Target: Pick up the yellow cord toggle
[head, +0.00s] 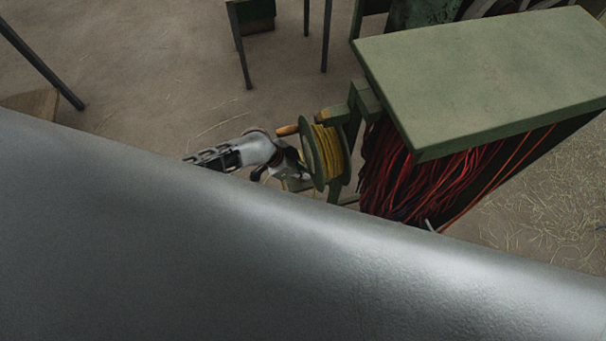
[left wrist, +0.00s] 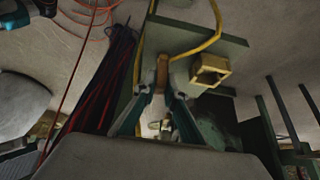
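The cord toggle is a tan, wood-like piece (left wrist: 160,76) in the left wrist view, with yellow cord (left wrist: 216,18) running to its upper end. My left gripper (left wrist: 167,82) has its two teal-and-grey fingers drawn close together on either side of the toggle, and their tips appear to touch it. In the head view my left gripper (head: 297,168) is small and partly hidden beside the spool. The toggle cannot be made out there. My right gripper cannot be made out in either view.
A green spool (head: 328,150) wound with yellow cord stands beside a green-topped box (head: 480,75). Red cables (head: 395,180) hang under the top. A yellow block with a hole (left wrist: 210,72) is right of my fingers. My grey arm link fills the lower head view.

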